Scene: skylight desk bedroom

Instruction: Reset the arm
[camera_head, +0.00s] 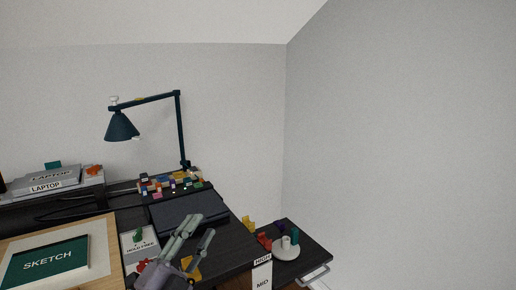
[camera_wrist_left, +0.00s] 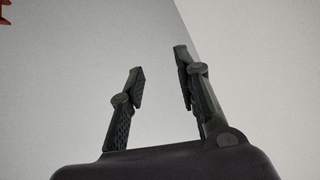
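My left gripper (camera_head: 195,232) is above the front right part of the dark desk (camera_head: 232,240) in the head view. Its two fingers are spread apart with nothing between them. The left wrist view shows the same gripper (camera_wrist_left: 160,82), open and empty, against bare pale walls. My right gripper does not show in either view.
A dark blue desk lamp (camera_head: 122,126) stands at the back. A green sketch book (camera_head: 48,262) lies at the left, and a holepunch card (camera_head: 138,247) is beside the gripper. A lower side surface (camera_head: 312,252) holds a white candle holder (camera_head: 286,250). The right side is bare wall.

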